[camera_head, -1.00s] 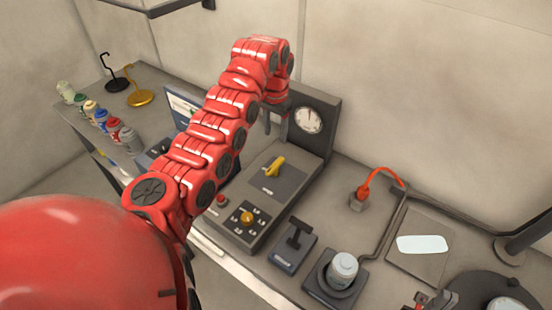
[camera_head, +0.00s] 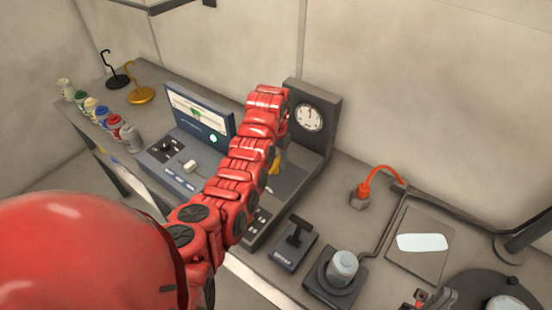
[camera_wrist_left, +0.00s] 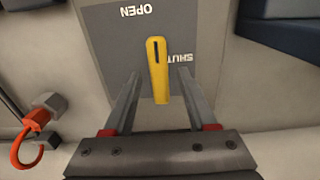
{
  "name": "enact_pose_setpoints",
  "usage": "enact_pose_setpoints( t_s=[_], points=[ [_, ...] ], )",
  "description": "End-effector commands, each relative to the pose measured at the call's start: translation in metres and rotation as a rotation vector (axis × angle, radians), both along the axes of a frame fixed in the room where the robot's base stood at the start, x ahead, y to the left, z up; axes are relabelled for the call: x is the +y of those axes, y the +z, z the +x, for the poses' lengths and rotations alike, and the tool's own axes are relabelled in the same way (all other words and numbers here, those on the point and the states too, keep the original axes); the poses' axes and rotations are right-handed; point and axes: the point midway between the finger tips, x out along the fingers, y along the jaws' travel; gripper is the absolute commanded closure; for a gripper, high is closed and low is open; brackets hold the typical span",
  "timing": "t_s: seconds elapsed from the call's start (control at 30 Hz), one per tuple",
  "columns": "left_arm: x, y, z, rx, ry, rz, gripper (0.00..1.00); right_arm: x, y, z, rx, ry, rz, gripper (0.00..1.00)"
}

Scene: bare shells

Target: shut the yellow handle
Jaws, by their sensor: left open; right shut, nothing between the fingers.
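The yellow handle (camera_wrist_left: 158,62) stands on a grey plate (camera_wrist_left: 108,38) in the left wrist view. The plate's words OPEN and SHUT appear upside down; the handle partly covers SHUT. My left gripper (camera_wrist_left: 158,76) is open, with one finger on each side of the handle and gaps showing on both sides. In the head view only a bit of the yellow handle (camera_head: 275,160) shows behind my left arm, and my left gripper (camera_head: 281,150) is mostly hidden there. My right gripper (camera_head: 420,299) is shut and empty at the bottom edge of the head view.
A dial gauge (camera_head: 309,117) stands upright behind the plate. A black lever box (camera_head: 293,243), a can in a holder (camera_head: 342,268) and an orange hooked cable (camera_head: 365,190) are to the right. A screen (camera_head: 200,115) and several spray cans (camera_head: 115,127) are to the left.

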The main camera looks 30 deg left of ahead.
Motion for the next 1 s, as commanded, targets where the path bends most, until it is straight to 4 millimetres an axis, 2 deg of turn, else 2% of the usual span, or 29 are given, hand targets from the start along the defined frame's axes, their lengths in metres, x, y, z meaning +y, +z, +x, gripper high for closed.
enact_pose_setpoints(
  t_s=[0.17, 0.5, 1.0],
  points=[
    [-0.0003, 0.0000, 0.0003, -0.001, 0.000, 0.000, 0.43, 0.0000, 0.0000, 0.0000, 0.000, 0.000, 0.000, 1.00],
    [-0.0003, 0.0001, 0.0002, -0.001, 0.000, 0.000, 1.00, 0.0000, 0.0000, 0.0000, 0.000, 0.000, 0.000, 1.00],
    [-0.0006, -0.0013, 0.0006, -0.002, -0.059, 0.001, 1.00, 0.0000, -0.0074, 0.0001, 0.000, 0.000, 0.000, 1.00]
  ],
)
